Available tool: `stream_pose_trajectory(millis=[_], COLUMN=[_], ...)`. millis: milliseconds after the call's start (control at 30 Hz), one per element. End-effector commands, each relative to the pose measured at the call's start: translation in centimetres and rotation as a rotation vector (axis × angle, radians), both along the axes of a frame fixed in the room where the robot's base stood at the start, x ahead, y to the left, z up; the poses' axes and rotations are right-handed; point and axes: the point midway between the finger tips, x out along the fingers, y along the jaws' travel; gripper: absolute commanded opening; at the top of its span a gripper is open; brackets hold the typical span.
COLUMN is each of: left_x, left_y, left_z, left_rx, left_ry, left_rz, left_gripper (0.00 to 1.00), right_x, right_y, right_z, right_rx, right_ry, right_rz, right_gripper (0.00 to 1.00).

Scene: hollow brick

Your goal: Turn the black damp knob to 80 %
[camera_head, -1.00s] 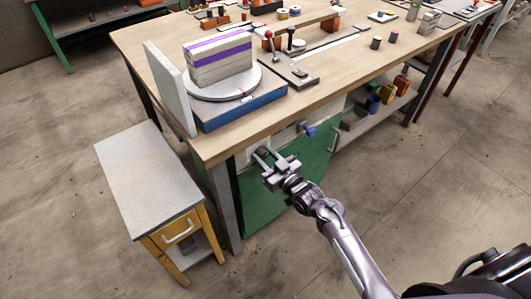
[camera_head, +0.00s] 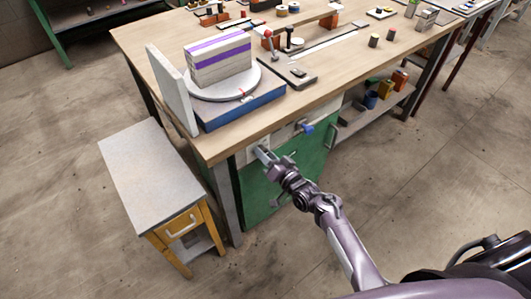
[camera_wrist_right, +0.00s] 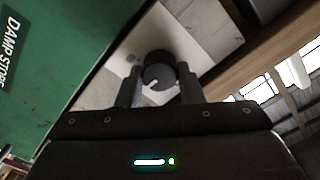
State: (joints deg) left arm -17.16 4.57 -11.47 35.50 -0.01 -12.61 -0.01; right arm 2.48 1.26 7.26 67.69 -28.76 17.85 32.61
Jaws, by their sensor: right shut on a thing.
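The black damp knob (camera_wrist_right: 158,72) shows in the right wrist view on a pale panel (camera_wrist_right: 205,30), with a white pointer mark on its lower left side. My right gripper (camera_wrist_right: 160,85) has one finger on each side of the knob and is shut on it. In the head view my right gripper (camera_head: 263,154) reaches the panel under the front edge of the workbench, and it hides the knob there. The scale around the knob is not readable. My left gripper is not in view.
The workbench (camera_head: 235,145) overhangs. A grey-topped side table (camera_head: 150,180) stands left. Floor is clear at right.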

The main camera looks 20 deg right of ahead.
Motion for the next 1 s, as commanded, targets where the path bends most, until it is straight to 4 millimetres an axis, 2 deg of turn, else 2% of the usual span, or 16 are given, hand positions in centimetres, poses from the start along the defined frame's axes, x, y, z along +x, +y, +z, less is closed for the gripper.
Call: stream_pose_trajectory(millis=[600,633,767,800,1000], left_x=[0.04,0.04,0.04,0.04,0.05], left_y=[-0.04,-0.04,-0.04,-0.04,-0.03], left_z=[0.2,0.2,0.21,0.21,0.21], left_rx=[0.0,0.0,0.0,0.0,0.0], left_ry=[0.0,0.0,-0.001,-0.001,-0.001], left_rz=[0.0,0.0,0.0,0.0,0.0], left_gripper=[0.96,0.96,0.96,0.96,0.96], right_x=[-0.05,-0.05,-0.04,-0.03,-0.01], right_y=[0.05,0.05,0.04,0.03,0.02], right_z=[-0.13,-0.13,-0.1,-0.1,-0.05], right_rx=[0.043,0.043,0.043,0.043,0.042], right_ry=[0.018,0.018,0.018,0.018,0.016], right_rz=[0.001,0.001,0.001,0.001,0.001], right_gripper=[0.11,0.35,0.52,0.56,0.56])
